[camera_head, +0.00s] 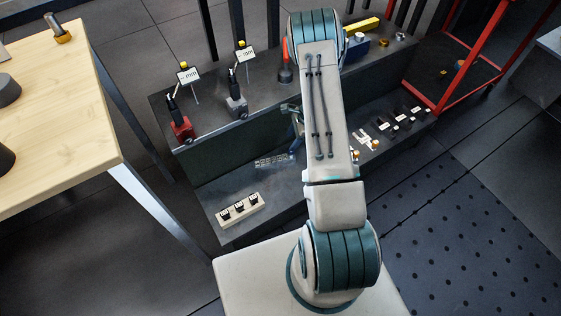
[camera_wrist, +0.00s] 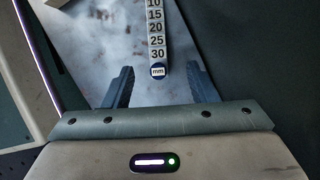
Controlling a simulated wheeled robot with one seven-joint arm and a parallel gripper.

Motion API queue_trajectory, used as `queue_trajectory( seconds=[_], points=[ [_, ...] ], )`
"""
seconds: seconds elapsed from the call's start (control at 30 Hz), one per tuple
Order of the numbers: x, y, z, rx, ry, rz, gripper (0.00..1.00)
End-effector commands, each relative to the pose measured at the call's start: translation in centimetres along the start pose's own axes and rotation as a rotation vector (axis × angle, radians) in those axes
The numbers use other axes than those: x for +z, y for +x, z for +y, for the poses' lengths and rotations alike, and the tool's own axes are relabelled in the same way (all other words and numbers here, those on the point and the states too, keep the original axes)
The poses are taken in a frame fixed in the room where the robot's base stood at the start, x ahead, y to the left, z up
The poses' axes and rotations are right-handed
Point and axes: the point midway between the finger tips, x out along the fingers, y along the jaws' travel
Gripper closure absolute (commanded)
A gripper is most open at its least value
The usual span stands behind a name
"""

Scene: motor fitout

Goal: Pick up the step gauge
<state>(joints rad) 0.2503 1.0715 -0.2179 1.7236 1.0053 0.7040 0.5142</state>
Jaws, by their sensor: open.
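In the wrist view, the step gauge (camera_wrist: 156,30) is a narrow strip with number labels from 10 to 30 and a round blue mm tag at its near end. It runs away from me toward the top edge, where its far end is cut off. My gripper (camera_wrist: 160,70) is open, with one dark finger on each side of the tag end and visible gaps. I cannot tell the height between fingers and gauge. In the head view, a small grey marked strip (camera_head: 272,160), likely the gauge, lies on the lower shelf beside my gripper (camera_head: 296,135), which is partly hidden by my arm.
The dark upper shelf (camera_head: 215,128) holds a red-based tool (camera_head: 181,127), a grey-based tool (camera_head: 237,103) and two mm signs. A pale block with black pieces (camera_head: 239,209) lies on the lower shelf. A wooden table (camera_head: 60,120) stands left, a red frame (camera_head: 470,60) right.

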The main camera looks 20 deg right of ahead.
Motion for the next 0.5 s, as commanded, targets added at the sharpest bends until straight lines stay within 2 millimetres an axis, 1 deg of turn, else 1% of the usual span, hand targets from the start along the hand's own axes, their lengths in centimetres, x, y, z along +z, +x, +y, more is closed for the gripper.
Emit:
queue_trajectory(
  seconds=[0.03, 0.1, 0.2, 0.3, 0.5],
  points=[
    [-0.1, 1.5, 0.1, 0.004, -0.001, -0.001, 0.47],
    [-0.1, 3.0, 0.1, 0.004, -0.002, 0.000, 0.47],
    [-0.1, 4.6, 0.1, 0.002, -0.002, -0.001, 0.47],
    [-0.1, 5.7, 0.1, 0.001, -0.002, 0.000, 0.47],
    [-0.1, 6.7, 0.1, 0.001, -0.002, 0.000, 0.47]
  ],
)
